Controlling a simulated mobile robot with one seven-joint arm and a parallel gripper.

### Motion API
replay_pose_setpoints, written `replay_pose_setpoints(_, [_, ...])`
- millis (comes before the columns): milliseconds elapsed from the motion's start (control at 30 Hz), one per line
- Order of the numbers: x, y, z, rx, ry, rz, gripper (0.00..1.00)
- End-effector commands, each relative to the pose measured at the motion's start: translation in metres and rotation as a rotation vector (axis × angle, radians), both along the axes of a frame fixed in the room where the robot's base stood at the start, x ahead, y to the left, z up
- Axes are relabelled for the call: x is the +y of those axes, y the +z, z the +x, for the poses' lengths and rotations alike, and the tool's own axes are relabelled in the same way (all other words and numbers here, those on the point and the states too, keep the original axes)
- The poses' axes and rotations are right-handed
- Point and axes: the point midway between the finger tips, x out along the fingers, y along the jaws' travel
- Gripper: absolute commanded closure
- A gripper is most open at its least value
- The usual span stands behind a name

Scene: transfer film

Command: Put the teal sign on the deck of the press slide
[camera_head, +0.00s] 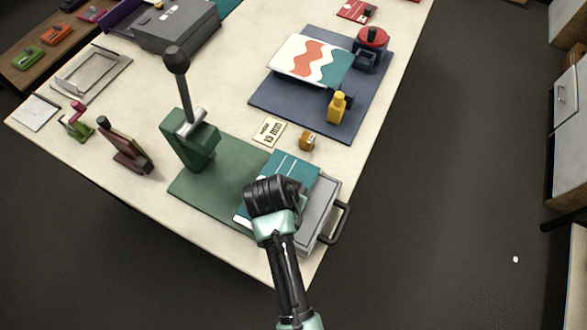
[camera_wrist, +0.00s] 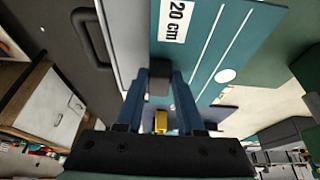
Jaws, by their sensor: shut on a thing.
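The teal sign (camera_head: 290,168) is a flat board with white stripes. In the wrist view the sign (camera_wrist: 205,55) shows a "20 cm" label and a white dot. My gripper (camera_head: 275,190) is over the sign, and in the wrist view its fingers (camera_wrist: 160,78) are shut on a small grey block at the sign. The grey press slide (camera_head: 321,213), with a dark handle, lies to the right of and partly under the sign; it also shows in the wrist view (camera_wrist: 128,40). I cannot tell whether the sign touches the deck. My gripper and arm hide part of both.
The green press (camera_head: 192,145) with its upright lever stands left on a green base (camera_head: 205,190). A blue mat (camera_head: 285,110) behind holds a wavy-patterned board, a red-topped tool and a yellow bottle (camera_head: 338,107). A small card and an orange block lie between. The table's right edge is close.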

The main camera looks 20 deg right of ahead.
Motion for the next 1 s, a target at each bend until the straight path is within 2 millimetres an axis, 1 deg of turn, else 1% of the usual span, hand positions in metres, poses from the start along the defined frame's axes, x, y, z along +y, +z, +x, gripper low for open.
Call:
replay_pose_setpoints(100, [0.000,-0.010,0.000,0.000,0.000,0.000,1.00])
replay_pose_setpoints(467, [0.000,-0.015,0.000,-0.001,0.001,0.000,1.00])
replay_pose_setpoints(500, [0.000,-0.015,0.000,0.000,0.001,0.000,0.62])
replay_pose_setpoints(567, [0.000,-0.015,0.000,0.000,0.001,0.000,0.51])
replay_pose_setpoints(600, [0.000,-0.014,0.000,0.000,0.001,0.000,0.44])
replay_pose_setpoints(667, [0.000,-0.014,0.000,0.000,0.001,0.000,0.33])
replay_pose_setpoints(900, [0.000,-0.014,0.000,0.000,0.001,0.000,0.33])
replay_pose_setpoints(1000, [0.000,-0.010,0.000,-0.001,0.001,0.000,0.33])
